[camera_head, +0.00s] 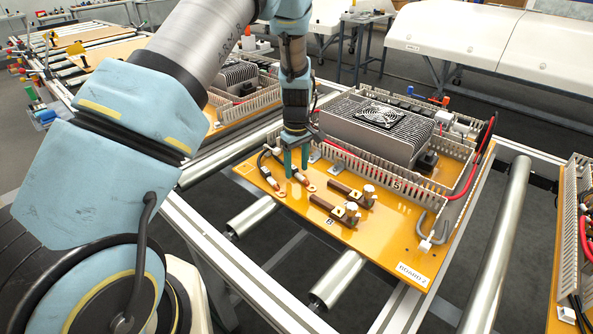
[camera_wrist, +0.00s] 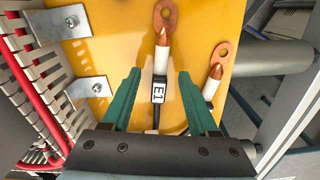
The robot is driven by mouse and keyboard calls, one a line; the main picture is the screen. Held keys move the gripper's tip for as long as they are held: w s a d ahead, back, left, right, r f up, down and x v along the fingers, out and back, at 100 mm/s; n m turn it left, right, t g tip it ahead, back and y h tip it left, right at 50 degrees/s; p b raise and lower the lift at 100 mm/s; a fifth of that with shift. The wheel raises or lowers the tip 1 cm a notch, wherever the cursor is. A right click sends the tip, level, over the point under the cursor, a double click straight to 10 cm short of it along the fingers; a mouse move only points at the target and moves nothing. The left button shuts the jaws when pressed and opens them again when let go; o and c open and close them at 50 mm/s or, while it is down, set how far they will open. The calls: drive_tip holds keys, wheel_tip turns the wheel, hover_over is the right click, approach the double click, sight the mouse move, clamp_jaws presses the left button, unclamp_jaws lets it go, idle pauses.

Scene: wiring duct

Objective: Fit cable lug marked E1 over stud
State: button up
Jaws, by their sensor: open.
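The cable lug marked E1 has a copper ring (camera_wrist: 165,14), a white sleeve and a black cable with an E1 tag (camera_wrist: 158,91). It lies on the orange board in the wrist view, and its ring shows just beyond my fingers in the head view (camera_head: 311,188). My gripper (camera_wrist: 158,76) is open, with teal fingers on either side of the E1 cable and visible gaps at both sides. In the head view my gripper (camera_head: 297,174) points down at the board. Dark terminal bars with pale round tops (camera_head: 352,208) stand to its right; I cannot make out which is the stud.
A second, unlabelled copper lug (camera_wrist: 223,52) lies right of E1 in the wrist view. Metal brackets (camera_wrist: 78,87) and a slotted duct (camera_wrist: 22,62) line the left there. A finned block with a fan (camera_head: 382,115) stands behind the duct. The orange board's front (camera_head: 375,245) is mostly clear.

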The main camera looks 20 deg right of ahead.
drive_tip(key=shift+f, duration=0.25)
drive_tip(key=shift+c, duration=0.3)
clamp_jaws()
